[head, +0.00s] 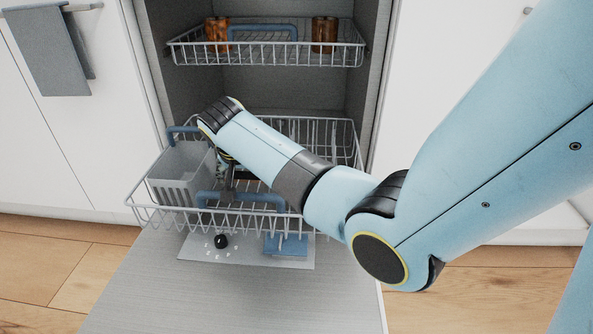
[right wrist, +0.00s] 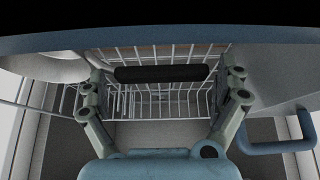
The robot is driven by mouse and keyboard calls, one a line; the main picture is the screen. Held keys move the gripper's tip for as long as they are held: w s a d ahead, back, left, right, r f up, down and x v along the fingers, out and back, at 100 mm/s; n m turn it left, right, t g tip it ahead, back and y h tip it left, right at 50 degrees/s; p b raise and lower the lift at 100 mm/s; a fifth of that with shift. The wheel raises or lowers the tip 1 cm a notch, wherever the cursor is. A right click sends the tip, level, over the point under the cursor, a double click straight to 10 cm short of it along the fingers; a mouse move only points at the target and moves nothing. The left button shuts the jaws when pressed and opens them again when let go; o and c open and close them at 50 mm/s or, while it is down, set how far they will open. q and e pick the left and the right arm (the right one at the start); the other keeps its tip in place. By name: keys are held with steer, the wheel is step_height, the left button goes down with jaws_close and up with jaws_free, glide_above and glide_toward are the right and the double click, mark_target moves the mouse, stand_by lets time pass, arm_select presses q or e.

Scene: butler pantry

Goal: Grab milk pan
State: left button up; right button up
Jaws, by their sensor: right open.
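I cannot clearly make out a milk pan in the head view; my right arm covers part of the lower rack (head: 333,222). My right gripper (head: 228,172) points down into that rack, partly hidden by its own wrist. In the right wrist view the right gripper (right wrist: 163,88) has its two fingers spread wide. A black bar (right wrist: 160,73) lies crosswise between the fingers, apparently untouched; I cannot tell whether it is the pan's handle. A pale curved surface (right wrist: 45,66) shows at the upper left; I cannot tell what it is. My left gripper is out of view.
A grey cutlery basket (head: 172,187) stands at the left of the lower rack. The upper rack (head: 268,56) holds brown jars (head: 324,35). The open dishwasher door (head: 235,295) lies low in front. A grey towel (head: 50,50) hangs at the left.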

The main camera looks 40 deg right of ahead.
steer(key=c, duration=1.4)
steer(key=shift+s+a, duration=0.1)
